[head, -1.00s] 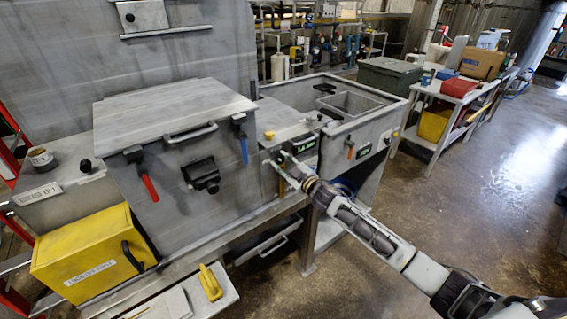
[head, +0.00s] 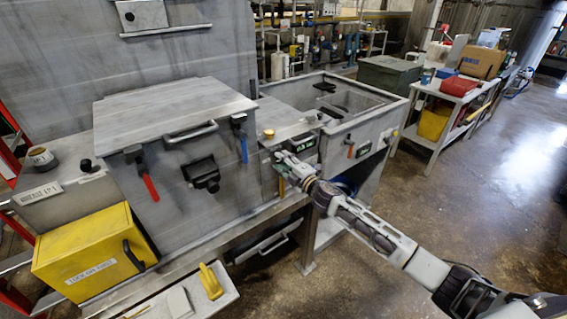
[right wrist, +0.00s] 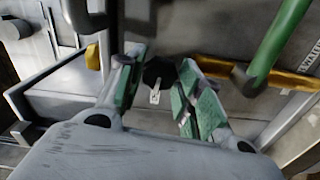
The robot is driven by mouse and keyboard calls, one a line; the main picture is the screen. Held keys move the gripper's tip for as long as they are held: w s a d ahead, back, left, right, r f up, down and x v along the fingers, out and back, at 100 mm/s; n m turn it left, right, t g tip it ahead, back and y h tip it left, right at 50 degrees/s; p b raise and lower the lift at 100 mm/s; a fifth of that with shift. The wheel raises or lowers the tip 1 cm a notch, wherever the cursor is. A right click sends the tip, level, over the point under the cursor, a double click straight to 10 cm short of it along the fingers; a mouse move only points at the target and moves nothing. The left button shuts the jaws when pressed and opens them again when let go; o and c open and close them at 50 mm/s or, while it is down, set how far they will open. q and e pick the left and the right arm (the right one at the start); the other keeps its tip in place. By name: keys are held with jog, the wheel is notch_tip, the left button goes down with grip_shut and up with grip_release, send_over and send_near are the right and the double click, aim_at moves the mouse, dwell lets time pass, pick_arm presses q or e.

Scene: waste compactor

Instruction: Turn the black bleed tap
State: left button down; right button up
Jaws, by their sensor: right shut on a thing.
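The black tap (right wrist: 158,74), a dark faceted knob with a pale pointer mark, sits between the fingertips in the right wrist view. My right gripper (right wrist: 157,88) has its green-padded fingers on both sides of it and is shut on it. In the head view my right gripper (head: 281,166) is at the front of the grey machine, below the small panel with a yellow knob. There the gripper hides the tap. My left gripper is not in view.
A green handle (right wrist: 279,42) stands close to the right finger in the right wrist view, with a yellow bar behind. In the head view, a blue lever (head: 241,138) and red lever (head: 147,182) hang to the left.

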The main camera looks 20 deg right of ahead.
dwell(0.3)
jog(key=o, duration=1)
jog(key=shift+s, duration=0.1)
jog(key=shift+v, duration=5.95)
